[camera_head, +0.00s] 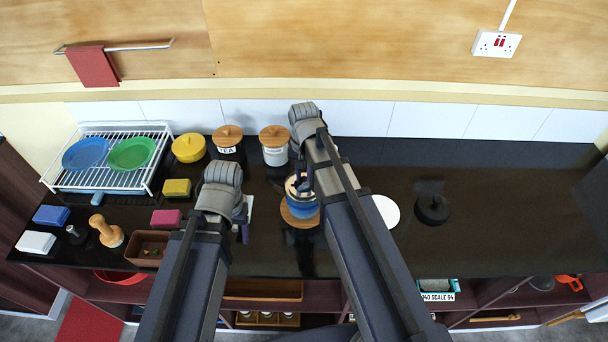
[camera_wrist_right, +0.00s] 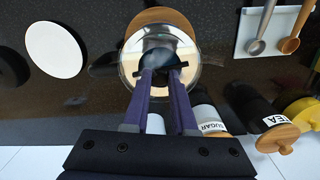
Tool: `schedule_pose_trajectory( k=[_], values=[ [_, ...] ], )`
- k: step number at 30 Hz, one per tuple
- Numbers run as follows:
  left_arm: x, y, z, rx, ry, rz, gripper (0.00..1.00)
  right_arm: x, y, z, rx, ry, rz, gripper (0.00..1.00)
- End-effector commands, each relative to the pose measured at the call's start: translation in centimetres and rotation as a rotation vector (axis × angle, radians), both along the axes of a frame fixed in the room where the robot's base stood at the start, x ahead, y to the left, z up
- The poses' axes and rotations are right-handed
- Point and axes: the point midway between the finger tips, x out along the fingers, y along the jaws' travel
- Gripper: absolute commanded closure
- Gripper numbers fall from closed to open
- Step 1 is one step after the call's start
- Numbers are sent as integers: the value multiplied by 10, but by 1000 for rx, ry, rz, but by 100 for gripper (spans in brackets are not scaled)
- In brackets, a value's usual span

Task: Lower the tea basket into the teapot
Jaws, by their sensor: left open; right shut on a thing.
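The teapot (camera_head: 304,214) stands on a round wooden board (camera_head: 288,217) near the middle of the black counter, partly hidden by my right arm. In the right wrist view its clear round rim (camera_wrist_right: 198,72) lies below my fingers. My right gripper (camera_head: 303,184) is over the teapot, shut on a dark piece that I take for the tea basket (camera_wrist_right: 157,58). The basket appears within the rim's outline; its depth cannot be told. My left gripper (camera_head: 242,226) is open, left of the teapot and apart from it.
Canisters labelled TEA (camera_head: 228,142) and SUGAR (camera_head: 274,147) stand behind. A white disc (camera_head: 385,211) and a black round object (camera_head: 432,208) lie to the right. Two scoops (camera_wrist_right: 275,35) rest on a white tray left of the teapot. The counter's right side is clear.

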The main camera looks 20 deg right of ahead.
Motion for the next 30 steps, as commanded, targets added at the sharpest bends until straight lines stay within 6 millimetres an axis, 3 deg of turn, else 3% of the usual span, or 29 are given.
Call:
schedule_pose_trajectory(
  k=[13, 14, 15, 22, 28, 30],
  values=[
    [0, 0, -6, 0, 0, 0, 35, 0, 0, -6, 0, 0, 0, 100],
    [0, 0, -6, 0, 0, 0, 35, 0, 0, -6, 0, 0, 0, 72],
    [0, 0, -6, 0, 0, 0, 35, 0, 0, -6, 0, 0, 0, 67],
    [0, 0, -6, 0, 0, 0, 35, 0, 0, -6, 0, 0, 0, 42],
    [0, 0, -6, 0, 0, 0, 35, 0, 0, -6, 0, 0, 0, 39],
    [0, 0, -6, 0, 0, 0, 35, 0, 0, -6, 0, 0, 0, 31]
  ],
)
